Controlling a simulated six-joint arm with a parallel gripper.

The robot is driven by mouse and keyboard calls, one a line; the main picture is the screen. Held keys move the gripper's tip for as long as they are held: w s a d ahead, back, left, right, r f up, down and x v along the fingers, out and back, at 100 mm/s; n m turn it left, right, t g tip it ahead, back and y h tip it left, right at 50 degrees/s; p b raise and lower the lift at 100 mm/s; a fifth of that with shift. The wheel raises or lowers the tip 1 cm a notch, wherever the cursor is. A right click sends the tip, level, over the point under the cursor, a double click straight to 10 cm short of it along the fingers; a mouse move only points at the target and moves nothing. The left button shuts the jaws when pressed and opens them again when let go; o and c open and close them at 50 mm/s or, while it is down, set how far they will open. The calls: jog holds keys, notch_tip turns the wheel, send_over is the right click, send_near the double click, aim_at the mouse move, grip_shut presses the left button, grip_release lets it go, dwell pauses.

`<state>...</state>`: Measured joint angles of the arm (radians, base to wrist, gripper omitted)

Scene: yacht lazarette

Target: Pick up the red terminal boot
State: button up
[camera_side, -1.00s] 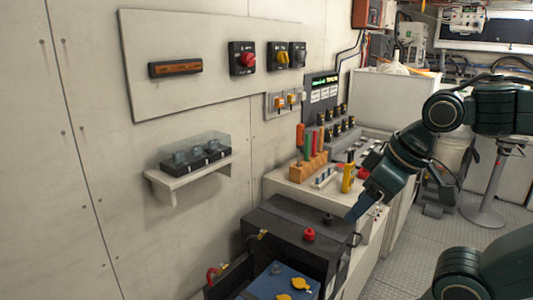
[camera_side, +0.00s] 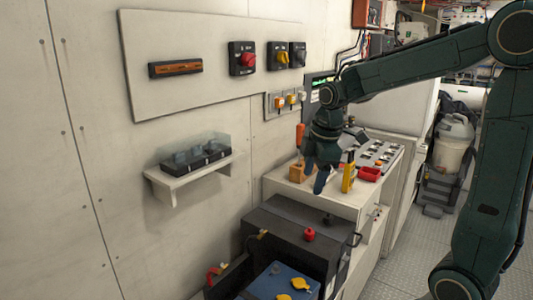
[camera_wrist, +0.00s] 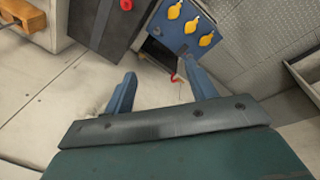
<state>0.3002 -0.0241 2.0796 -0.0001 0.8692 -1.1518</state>
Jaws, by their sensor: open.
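The red terminal boot appears to be the small red cap (camera_side: 309,235) standing on the black box lid (camera_side: 285,222) in the side view. My gripper (camera_side: 315,178) points down over the light counter, above and behind the black box, apart from the cap. In the wrist view its two blue fingers (camera_wrist: 160,68) are spread with nothing held between them.
A black cap (camera_side: 328,219) is on the lid. A yellow tool (camera_side: 348,178) and a wooden block (camera_side: 298,172) stand near my gripper.

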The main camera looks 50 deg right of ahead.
jog(key=w+d+f+n+g, duration=0.1)
jog(key=w+d+f+n, duration=0.35)
jog(key=d+f, duration=0.3)
jog(key=n+g, duration=0.1)
jog(key=n, duration=0.2)
send_over(310, 228)
notch_tip(310, 228, down, 6)
jog(key=f, duration=0.1)
jog(key=shift+d+r+y, duration=0.1)
jog(key=shift+r+y, duration=0.15)
jog(key=shift+y, duration=0.15)
jog(key=shift+f, duration=0.1)
jog(key=shift+f, duration=4.2)
jog(key=shift+f, duration=2.6)
jog(key=c, duration=1)
